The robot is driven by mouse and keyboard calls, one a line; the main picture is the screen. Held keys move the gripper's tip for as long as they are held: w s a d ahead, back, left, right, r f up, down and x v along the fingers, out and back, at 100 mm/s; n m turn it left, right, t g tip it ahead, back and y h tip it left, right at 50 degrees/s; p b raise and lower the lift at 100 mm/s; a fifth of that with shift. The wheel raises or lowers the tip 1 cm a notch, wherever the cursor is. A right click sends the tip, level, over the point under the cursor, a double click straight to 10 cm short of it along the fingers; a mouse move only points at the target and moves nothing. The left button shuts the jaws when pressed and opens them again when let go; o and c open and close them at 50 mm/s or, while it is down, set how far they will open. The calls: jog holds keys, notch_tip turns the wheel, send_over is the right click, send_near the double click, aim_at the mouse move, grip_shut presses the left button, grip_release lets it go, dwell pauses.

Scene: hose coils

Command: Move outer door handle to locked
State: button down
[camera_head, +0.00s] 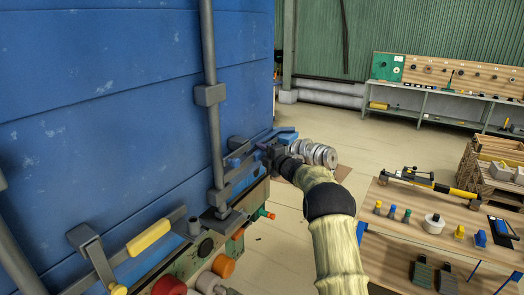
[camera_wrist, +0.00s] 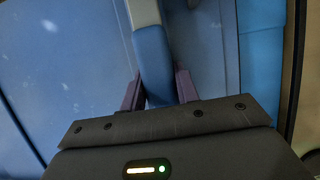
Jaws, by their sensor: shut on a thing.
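The outer door handle is a grey lever with a blue grip (camera_wrist: 154,58), seen in the wrist view running down between my fingers. My gripper (camera_wrist: 159,88) is shut on this blue grip, one purple finger on each side. In the head view my gripper (camera_head: 266,148) is at the lower right end of the blue door (camera_head: 110,95), beside the grey vertical lock rod (camera_head: 211,130). There the held handle is small and partly hidden by my gripper, so its exact angle is hard to tell.
A yellow-gripped lever (camera_head: 148,237) sits lower left on the door. Below the door is a ledge with red and orange knobs (camera_head: 223,266). A wooden table (camera_head: 385,222) with tools stands right. Silver coils (camera_head: 320,155) lie behind my arm. Floor between is clear.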

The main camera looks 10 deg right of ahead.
jog(key=shift+a, duration=0.2)
jog(key=c, duration=1.3)
grip_release()
jog(key=shift+c, duration=0.2)
jog(key=o, duration=0.3)
jog(key=shift+w+a, duration=0.1)
jog(key=shift+w, duration=0.05)
jog(key=shift+d, duration=0.2)
jog(key=shift+s+d, duration=0.1)
jog(key=shift+s, duration=0.1)
jog(key=shift+s+d+f+b, duration=0.15)
jog(key=shift+s+b, duration=0.1)
jog(key=shift+b, duration=0.2)
jog(key=b+v, duration=0.8)
jog(key=v, duration=0.8)
jog(key=shift+s, duration=0.15)
